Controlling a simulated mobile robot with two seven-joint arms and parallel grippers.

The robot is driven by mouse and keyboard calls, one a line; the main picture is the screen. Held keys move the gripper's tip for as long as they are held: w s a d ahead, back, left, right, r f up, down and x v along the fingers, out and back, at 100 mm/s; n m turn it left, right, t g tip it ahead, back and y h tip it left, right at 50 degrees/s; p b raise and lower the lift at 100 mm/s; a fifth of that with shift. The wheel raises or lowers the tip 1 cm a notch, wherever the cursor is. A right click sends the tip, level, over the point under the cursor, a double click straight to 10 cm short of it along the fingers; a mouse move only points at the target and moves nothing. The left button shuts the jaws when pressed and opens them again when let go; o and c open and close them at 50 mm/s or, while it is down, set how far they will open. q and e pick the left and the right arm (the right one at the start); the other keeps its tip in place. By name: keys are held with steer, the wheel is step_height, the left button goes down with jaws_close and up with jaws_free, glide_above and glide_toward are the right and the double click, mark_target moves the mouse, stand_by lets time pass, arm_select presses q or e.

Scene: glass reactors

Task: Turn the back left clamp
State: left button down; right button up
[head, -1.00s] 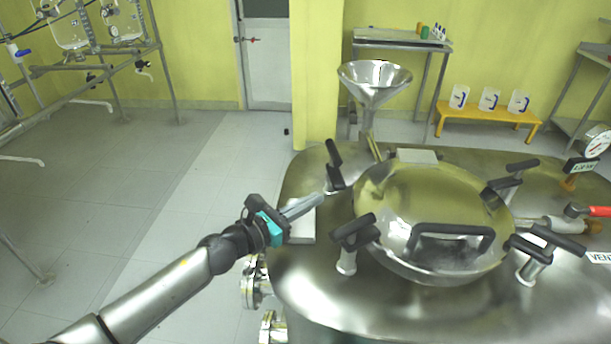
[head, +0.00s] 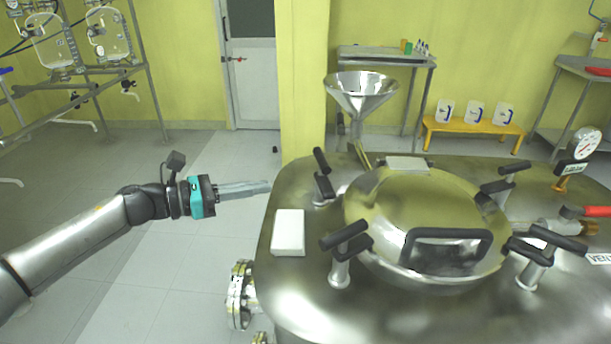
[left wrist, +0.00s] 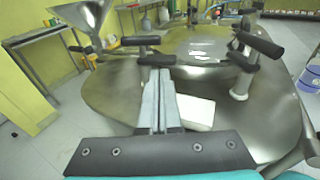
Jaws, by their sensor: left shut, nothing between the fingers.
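The back left clamp (head: 323,180), with a black handle on a metal post, stands at the left edge of the round metal lid (head: 400,215), on the side toward the funnel. My left gripper (head: 268,187) is shut and empty, left of this clamp and apart from it, its fingers pointing right. In the left wrist view the fingertips (left wrist: 158,76) point toward the same clamp (left wrist: 152,54), whose lower part they partly hide. The front left clamp (head: 343,250) stands nearer to me. My right gripper is not in view.
A white block (head: 289,232) lies on the vessel top (head: 300,300) below the left fingers. A metal funnel (head: 362,90) rises behind the back left clamp. Other clamps (head: 503,178) ring the lid. A gauge (head: 584,144) and a red-handled valve (head: 596,211) are at right. Open floor lies left.

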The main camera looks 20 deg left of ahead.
arm_select(q)
steer(key=r+x, duration=0.1)
steer(key=x, duration=0.9)
steer(key=shift+w+d, duration=0.2)
steer(key=shift+d, duration=0.05)
